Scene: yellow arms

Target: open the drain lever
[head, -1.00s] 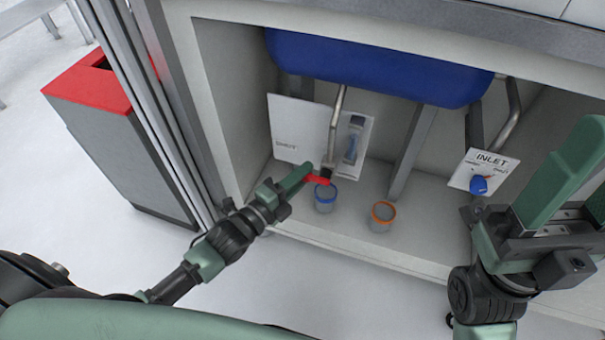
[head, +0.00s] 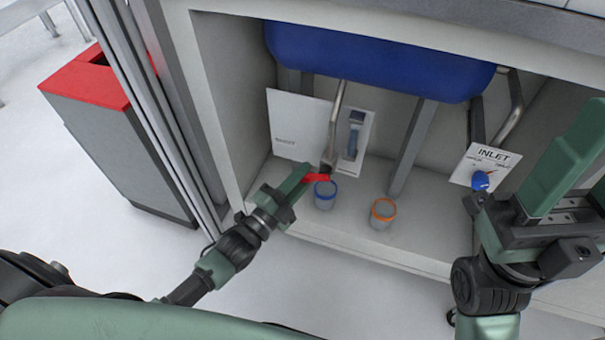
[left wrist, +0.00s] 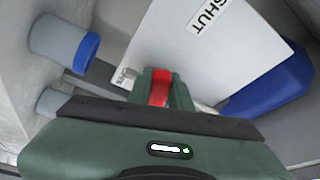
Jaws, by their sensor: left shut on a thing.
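The red drain lever (head: 317,177) sits at the lower end of a metal pipe (head: 335,125) under the blue tank (head: 375,62). It lies nearly level in the head view, just above a blue-rimmed cup (head: 325,196). My left gripper (head: 304,178) is shut on the lever's left end. In the left wrist view the red lever (left wrist: 160,88) shows between the fingers, which hide part of it. A white panel (left wrist: 195,50) marked SHUT stands behind. My right gripper (head: 570,165) is at the right edge, away from the lever; its jaw gap is unclear.
An orange-rimmed cup (head: 382,213) stands right of the blue-rimmed one on the cabinet floor. An INLET plate (head: 488,155) with a blue knob (head: 480,181) is near my right gripper. A grey support leg (head: 412,150) rises behind the cups. A red-topped bin (head: 85,80) stands outside, left.

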